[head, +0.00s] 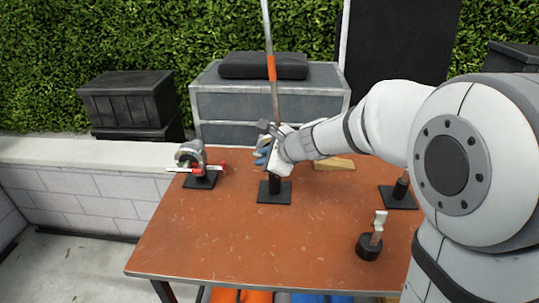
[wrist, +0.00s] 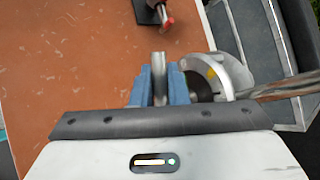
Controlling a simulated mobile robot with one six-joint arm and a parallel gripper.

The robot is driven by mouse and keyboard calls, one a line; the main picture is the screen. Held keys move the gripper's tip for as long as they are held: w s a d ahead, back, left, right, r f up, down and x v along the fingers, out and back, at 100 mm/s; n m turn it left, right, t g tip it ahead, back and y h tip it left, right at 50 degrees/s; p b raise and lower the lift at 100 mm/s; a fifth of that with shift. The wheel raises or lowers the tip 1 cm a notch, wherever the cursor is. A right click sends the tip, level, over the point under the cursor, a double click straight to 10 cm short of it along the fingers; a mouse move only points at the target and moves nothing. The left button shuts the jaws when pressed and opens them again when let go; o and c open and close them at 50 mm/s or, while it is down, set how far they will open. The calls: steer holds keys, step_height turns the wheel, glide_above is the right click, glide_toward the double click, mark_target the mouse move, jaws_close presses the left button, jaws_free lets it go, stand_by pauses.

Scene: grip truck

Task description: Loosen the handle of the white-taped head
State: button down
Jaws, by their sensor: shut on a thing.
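My gripper (head: 262,152) is at the middle stand on the table, its blue fingers partly hidden by my wrist. In the wrist view, my gripper (wrist: 158,80) is shut on a grey metal handle (wrist: 159,62), which stands between the fingers. The round head (wrist: 232,72) is just to the right of the fingers, pale at its rim, with a small yellow mark; I cannot tell whether the pale part is white tape. A long rod (head: 275,98) with orange bands rises from this head, and its black stand (head: 275,192) rests on the table.
The orange-brown table (head: 215,240) is bare at the front left. A grey head with a red handle (head: 190,155) stands at left. A black stand (head: 398,193) is at right, and a round black base with a pale-topped post (head: 370,246) nearer. A grey cabinet (head: 230,105) is behind.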

steer(key=c, duration=1.7)
jaws_free()
steer(key=shift+a, duration=0.1)
steer(key=shift+s, duration=0.1)
steer(key=v, duration=0.7)
steer(key=shift+s+d+r+p, duration=0.2)
steer(key=shift+d+p, duration=0.1)
steer(key=s+d+f+n+g+h, duration=0.1)
steer(key=s+d+f+n+h, duration=0.1)
steer(key=s+d+n, duration=0.3)
steer(key=s+d+f+n+g+h, duration=0.2)
steer(key=s+d+f+n+h, duration=0.1)
steer(key=s+d+n, duration=0.2)
steer(key=s+d+f+n+g+h, duration=0.1)
steer(key=s+d+f+n+h, duration=0.1)
steer(key=s+d+n, duration=0.3)
steer(key=shift+s+f+n+g, duration=0.15)
steer(key=shift+s+n, duration=0.7)
steer(key=shift+s, duration=0.8)
steer(key=shift+s+f+n+g, duration=0.15)
steer(key=shift+s+n, duration=0.7)
steer(key=shift+s, duration=0.85)
